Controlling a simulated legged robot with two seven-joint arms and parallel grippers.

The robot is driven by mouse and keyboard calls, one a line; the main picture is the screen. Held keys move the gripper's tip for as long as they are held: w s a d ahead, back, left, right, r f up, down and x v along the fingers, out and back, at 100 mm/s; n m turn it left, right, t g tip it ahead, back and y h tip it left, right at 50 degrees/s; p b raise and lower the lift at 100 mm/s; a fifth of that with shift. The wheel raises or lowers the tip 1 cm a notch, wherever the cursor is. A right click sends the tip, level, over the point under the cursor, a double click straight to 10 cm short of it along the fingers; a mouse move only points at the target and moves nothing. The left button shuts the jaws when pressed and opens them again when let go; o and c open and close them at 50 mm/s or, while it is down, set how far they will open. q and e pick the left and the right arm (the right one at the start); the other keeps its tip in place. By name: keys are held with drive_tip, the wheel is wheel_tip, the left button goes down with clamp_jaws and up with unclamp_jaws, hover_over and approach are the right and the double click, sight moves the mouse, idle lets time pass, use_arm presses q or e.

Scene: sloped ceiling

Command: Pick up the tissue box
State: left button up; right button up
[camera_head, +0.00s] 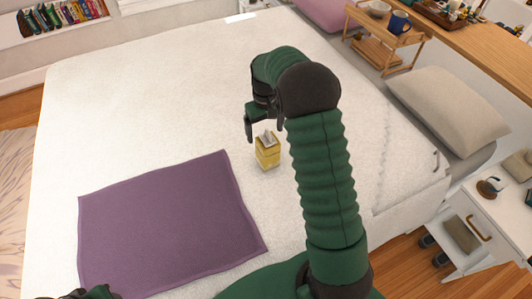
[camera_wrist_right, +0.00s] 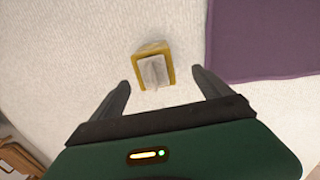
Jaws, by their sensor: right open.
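A small yellow tissue box (camera_head: 267,156) with a white tissue sticking out of its top stands upright on the white bed (camera_head: 130,100). My right gripper (camera_head: 262,132) is above and close to the box, at its far side in the head view. In the right wrist view the tissue box (camera_wrist_right: 153,66) lies just ahead of the two spread fingers of my right gripper (camera_wrist_right: 162,92), roughly centred between them. The right gripper is open and empty. A small dark green part of my left arm shows at the bottom left of the head view; its fingers cannot be made out.
A purple blanket (camera_head: 165,222) lies flat on the bed, left of the box. A grey pillow (camera_head: 447,108), a wooden tray stand (camera_head: 385,40) with a blue mug (camera_head: 399,22) and a white nightstand (camera_head: 490,215) are at the right. The bed around the box is clear.

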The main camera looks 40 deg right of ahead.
sight(268, 140)
drive_tip(key=f, duration=0.2)
drive_tip(key=d+f, duration=0.1)
drive_tip(key=f, duration=0.2)
drive_tip(key=shift+s+d+f, duration=0.15)
drive_tip(key=shift+f, duration=0.4)
drive_tip(key=shift+a+r, duration=0.2)
drive_tip(key=shift+a, duration=0.05)
drive_tip(key=shift+s, duration=0.15)
drive_tip(key=shift+c, duration=1)
drive_tip(key=shift+d, duration=0.1)
drive_tip(key=c, duration=0.7)
clamp_jaws()
